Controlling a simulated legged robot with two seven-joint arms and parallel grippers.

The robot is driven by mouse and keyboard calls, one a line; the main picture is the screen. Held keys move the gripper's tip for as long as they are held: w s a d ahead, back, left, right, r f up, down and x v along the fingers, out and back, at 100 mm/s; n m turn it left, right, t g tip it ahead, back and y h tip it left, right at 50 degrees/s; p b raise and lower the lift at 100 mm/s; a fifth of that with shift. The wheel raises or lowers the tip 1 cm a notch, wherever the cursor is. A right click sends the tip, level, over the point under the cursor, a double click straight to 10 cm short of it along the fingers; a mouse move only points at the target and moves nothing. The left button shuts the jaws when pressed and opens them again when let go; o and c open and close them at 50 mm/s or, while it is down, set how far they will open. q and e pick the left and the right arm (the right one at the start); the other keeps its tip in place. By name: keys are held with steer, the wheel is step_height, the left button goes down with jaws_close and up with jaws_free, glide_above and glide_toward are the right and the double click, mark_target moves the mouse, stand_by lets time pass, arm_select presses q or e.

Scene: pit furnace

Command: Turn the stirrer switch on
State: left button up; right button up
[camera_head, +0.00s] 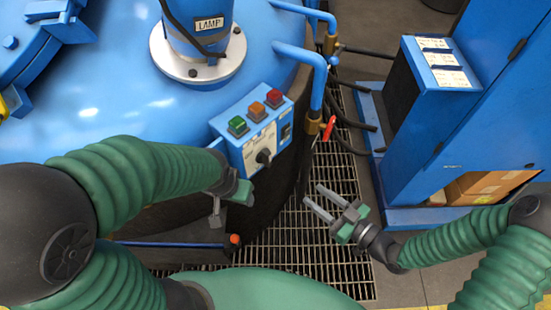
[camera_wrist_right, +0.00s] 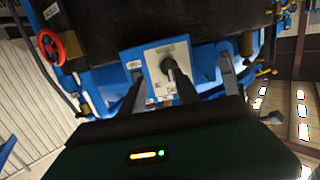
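A blue control box (camera_head: 252,131) on the side of the big blue vessel carries green, orange and red buttons, a black rotary knob (camera_head: 263,156) and a small black switch (camera_head: 285,132). The labels are too small to read, so I cannot tell which control is the stirrer switch. My right gripper (camera_head: 313,195) is open and empty, to the right of and apart from the box. In the right wrist view the knob (camera_wrist_right: 169,65) shows between the spread fingers (camera_wrist_right: 184,80). My left gripper (camera_head: 228,202) is below the box, partly hidden by its arm; its opening is unclear.
Blue pipes (camera_head: 318,75) and a red-handled valve (camera_head: 329,128) are right of the box. A blue cabinet (camera_head: 450,125) stands at right. Floor grating (camera_head: 320,250) lies below.

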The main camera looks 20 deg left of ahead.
steer(key=r+y, duration=0.1)
steer(key=r, duration=0.1)
glide_toward(270, 161)
steer(key=x, duration=0.8)
steer(key=shift+w+a+f+p, duration=0.1)
steer(key=shift+w+a+p, duration=0.1)
steer(key=shift+p, duration=0.2)
arm_select(q)
steer(key=shift+s+a+r, duration=0.25)
steer(key=shift+s+r, duration=0.25)
steer(key=shift+s, duration=0.1)
arm_select(e)
steer(key=shift+w+a+f, duration=0.1)
steer(key=shift+w+a, duration=0.15)
steer(key=shift+a, duration=0.3)
jaws_close()
